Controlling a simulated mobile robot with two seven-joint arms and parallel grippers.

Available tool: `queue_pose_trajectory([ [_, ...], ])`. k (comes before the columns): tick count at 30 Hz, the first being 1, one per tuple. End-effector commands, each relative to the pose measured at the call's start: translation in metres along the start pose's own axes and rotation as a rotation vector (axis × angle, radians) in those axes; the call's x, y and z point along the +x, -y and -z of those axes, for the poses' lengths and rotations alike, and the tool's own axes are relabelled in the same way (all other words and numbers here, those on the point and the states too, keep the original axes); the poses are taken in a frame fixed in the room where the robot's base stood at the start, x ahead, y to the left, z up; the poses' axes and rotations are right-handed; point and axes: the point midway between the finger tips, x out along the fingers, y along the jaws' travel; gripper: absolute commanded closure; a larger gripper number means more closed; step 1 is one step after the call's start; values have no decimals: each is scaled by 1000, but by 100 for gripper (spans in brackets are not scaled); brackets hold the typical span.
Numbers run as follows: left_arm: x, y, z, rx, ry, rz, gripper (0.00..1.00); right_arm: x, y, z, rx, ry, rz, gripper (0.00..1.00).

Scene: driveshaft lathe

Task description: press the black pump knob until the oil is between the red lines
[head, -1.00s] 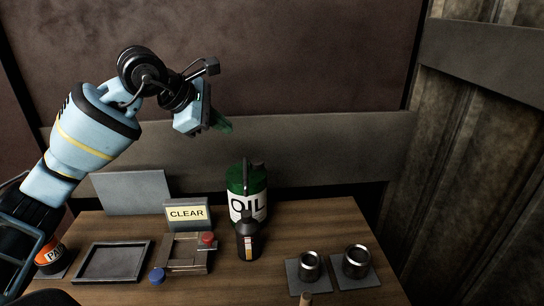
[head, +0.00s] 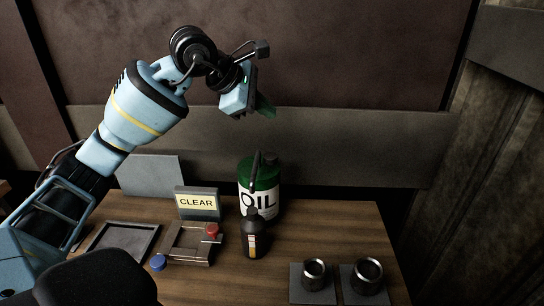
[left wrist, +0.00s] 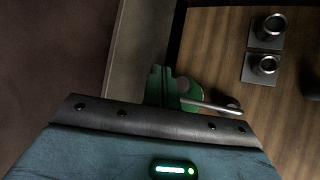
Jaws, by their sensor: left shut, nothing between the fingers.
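A green oil can (head: 269,178) with a white OIL label stands upright near the back of the wooden table. A dark upright part (head: 256,167) rises at its top; whether this is the pump knob I cannot tell. A black bottle (head: 252,238) with a small light and orange strip stands in front of the can. Its oil level and red lines are too small to read. My left gripper (head: 266,106) is shut and empty, in the air above the can and apart from it. In the left wrist view its green fingers (left wrist: 160,86) overlap the green can (left wrist: 192,97). My right gripper is not in view.
A CLEAR sign (head: 197,203), a grey tray (head: 104,230) and a small fixture (head: 190,242) with red and blue knobs are left of the bottle. Two metal rings on plates (head: 314,274) (head: 367,275) are at the front right. A wall stands behind the table.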

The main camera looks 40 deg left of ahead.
Motion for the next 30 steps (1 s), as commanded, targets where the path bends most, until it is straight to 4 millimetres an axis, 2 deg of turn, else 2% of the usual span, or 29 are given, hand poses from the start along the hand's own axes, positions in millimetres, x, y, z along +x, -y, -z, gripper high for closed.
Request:
queue_pose_trajectory([
  [1,9,5,6,-2,-4,7,100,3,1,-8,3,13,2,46],
  [13,44,31,32,-1,-4,5,100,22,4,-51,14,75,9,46],
  [21,56,40,41,-1,-2,2,100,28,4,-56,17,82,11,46],
  [30,57,42,42,-1,0,0,100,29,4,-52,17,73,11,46],
])
